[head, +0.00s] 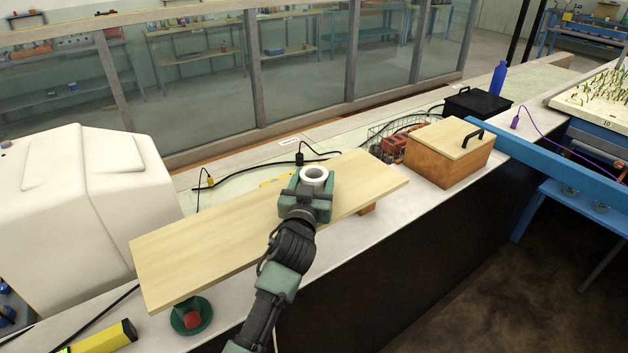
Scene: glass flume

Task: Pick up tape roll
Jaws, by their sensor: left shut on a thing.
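The white tape roll (314,174) shows in the head view, above the middle of a pale wooden board. My left gripper (313,186) reaches in from below and is shut on the tape roll, with its green fingers on either side of the roll. The roll's lower part is hidden by the gripper. I cannot tell whether the roll touches the board or is held just above it. My right gripper is not in view.
The board (200,248) lies along the ledge, over a green and red object (191,316). A wooden box with a black handle (449,152) stands to the right, beside a wire basket (385,145). A white tank (85,205) stands left. Glass panels (305,70) rise behind.

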